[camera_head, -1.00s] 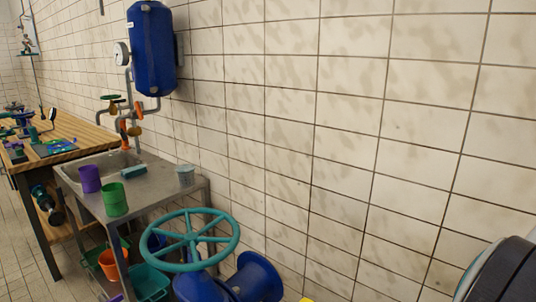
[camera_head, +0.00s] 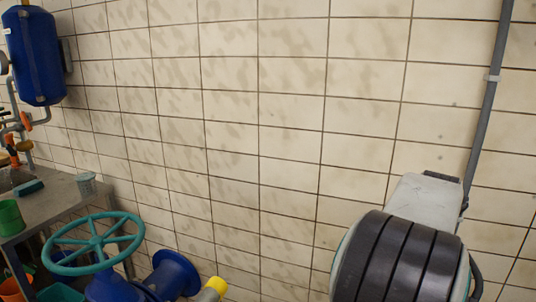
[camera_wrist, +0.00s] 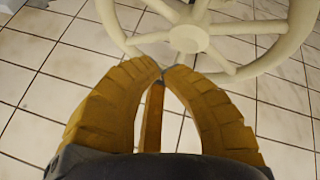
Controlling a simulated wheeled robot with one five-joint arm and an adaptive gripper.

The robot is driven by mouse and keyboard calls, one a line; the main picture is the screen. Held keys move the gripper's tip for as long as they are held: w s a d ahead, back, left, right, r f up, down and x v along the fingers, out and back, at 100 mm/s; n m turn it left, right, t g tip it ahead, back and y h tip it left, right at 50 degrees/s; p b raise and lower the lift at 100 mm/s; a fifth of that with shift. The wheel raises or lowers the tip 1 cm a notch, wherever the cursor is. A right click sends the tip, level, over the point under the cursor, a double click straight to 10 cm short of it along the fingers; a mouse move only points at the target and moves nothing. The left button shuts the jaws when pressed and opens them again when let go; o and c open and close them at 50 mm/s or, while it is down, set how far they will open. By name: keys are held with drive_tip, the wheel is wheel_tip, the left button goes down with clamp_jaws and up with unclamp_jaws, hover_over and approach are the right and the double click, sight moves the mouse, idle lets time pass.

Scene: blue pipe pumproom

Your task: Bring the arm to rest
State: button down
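My gripper (camera_wrist: 163,72) shows in the wrist view. Its yellow-brown fingers curve together and their tips meet, with nothing seen between them. A pale spoked handwheel (camera_wrist: 190,38) lies just beyond the fingertips in that view; whether they touch it I cannot tell. In the head view my arm (camera_head: 400,262) shows at the lower right as a black ribbed part with a light grey link. My gripper does not show in the head view.
A teal handwheel (camera_head: 93,243) on blue pipework (camera_head: 168,275) stands at the lower left, with a yellow-ended part beside it. Left of it is a metal sink table (camera_head: 50,205) with a green cup (camera_head: 10,218). A blue tank (camera_head: 35,55) and a grey pipe (camera_head: 487,100) are on the tiled wall.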

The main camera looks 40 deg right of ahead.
drive_tip(key=w+a+r+n+t+y+p, duration=0.1)
drive_tip(key=w+a+r+p, duration=0.1)
drive_tip(key=w+a, duration=0.65)
drive_tip(key=w+a+r+n+t+y+p, duration=0.15)
drive_tip(key=w+a, duration=0.35)
drive_tip(key=a, duration=0.6)
drive_tip(key=s+a+n+y+p, duration=0.2)
drive_tip(key=s+a+p, duration=0.1)
drive_tip(key=a, duration=0.9)
drive_tip(key=s+a+f+n+y+p, duration=0.1)
drive_tip(key=s+a+n+y+p, duration=0.1)
drive_tip(key=a, duration=1)
drive_tip(key=shift+s+p, duration=0.5)
drive_tip(key=shift+p, duration=0.15)
drive_tip(key=shift+f, duration=0.1)
